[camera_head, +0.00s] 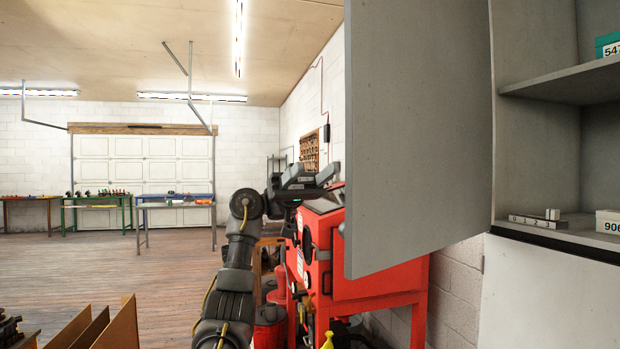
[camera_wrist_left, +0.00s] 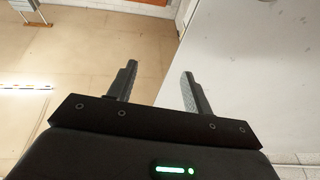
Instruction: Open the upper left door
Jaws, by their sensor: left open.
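The upper left door (camera_head: 417,135) is a grey panel that stands swung open, with the cabinet's inside showing to its right. Its pale face also fills the right side of the left wrist view (camera_wrist_left: 255,75). My left gripper (camera_head: 335,180) is raised at the left of the door, near its lower free edge. In the left wrist view its two fingers (camera_wrist_left: 157,82) are apart with nothing between them. The right finger overlaps the door in the picture; I cannot tell whether they touch. My right gripper is not in view.
Inside the cabinet, a shelf (camera_head: 565,82) holds a teal box (camera_head: 608,45). Below are a numbered block (camera_head: 535,219) and a white box (camera_head: 608,222). A red machine (camera_head: 375,290) stands below and behind the door. Work tables (camera_head: 175,205) stand far left, with open floor before them.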

